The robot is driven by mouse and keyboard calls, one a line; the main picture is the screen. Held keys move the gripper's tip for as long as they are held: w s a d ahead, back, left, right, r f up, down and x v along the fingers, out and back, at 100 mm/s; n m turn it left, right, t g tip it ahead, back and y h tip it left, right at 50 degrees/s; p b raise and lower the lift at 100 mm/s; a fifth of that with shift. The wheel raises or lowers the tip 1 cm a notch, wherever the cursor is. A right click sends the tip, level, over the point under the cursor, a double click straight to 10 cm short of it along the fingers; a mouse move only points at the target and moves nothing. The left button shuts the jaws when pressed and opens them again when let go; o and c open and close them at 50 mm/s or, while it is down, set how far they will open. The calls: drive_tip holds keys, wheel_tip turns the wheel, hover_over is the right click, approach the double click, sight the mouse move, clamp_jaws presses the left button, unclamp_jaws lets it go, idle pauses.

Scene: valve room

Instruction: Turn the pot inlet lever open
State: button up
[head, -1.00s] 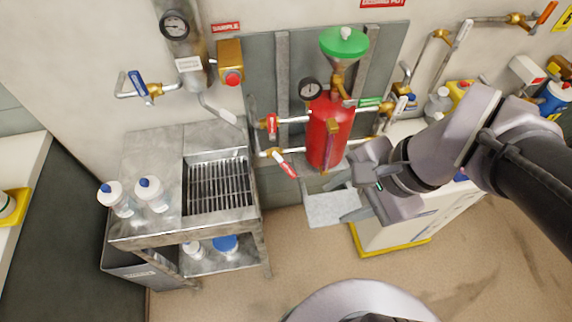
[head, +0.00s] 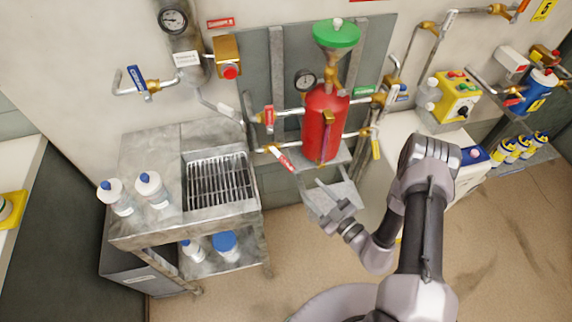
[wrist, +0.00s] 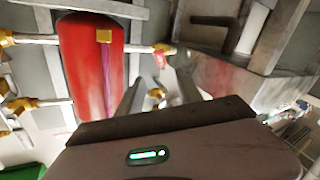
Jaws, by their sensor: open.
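The red pot (head: 325,125) hangs upright on a grey wall panel under a green funnel (head: 336,33). On its left are an upper red-handled valve (head: 268,115) and a lower red lever (head: 284,158) slanting down to the right. A yellow lever (head: 376,149) hangs at its right. I cannot read which is the inlet. My gripper (head: 312,186) is open and empty, below and left of the pot, a little below the lower red lever. In the wrist view the pot (wrist: 92,65) is at left; a red-handled part (wrist: 165,60) and a brass valve (wrist: 157,94) show around the gap between my fingers.
A metal cart (head: 150,228) with a grate and bottles stands at left. A blue-handled valve (head: 137,78) is on the wall above it. A white cabinet (head: 395,135) and a yellow box (head: 455,97) are at right. The floor between is clear.

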sight(287, 164)
drive_tip(key=b+x, duration=0.3)
drive_tip(key=x, duration=1)
drive_tip(key=shift+w+a, duration=0.2)
drive_tip(key=shift+a, duration=0.05)
clamp_jaws()
idle(0.5)
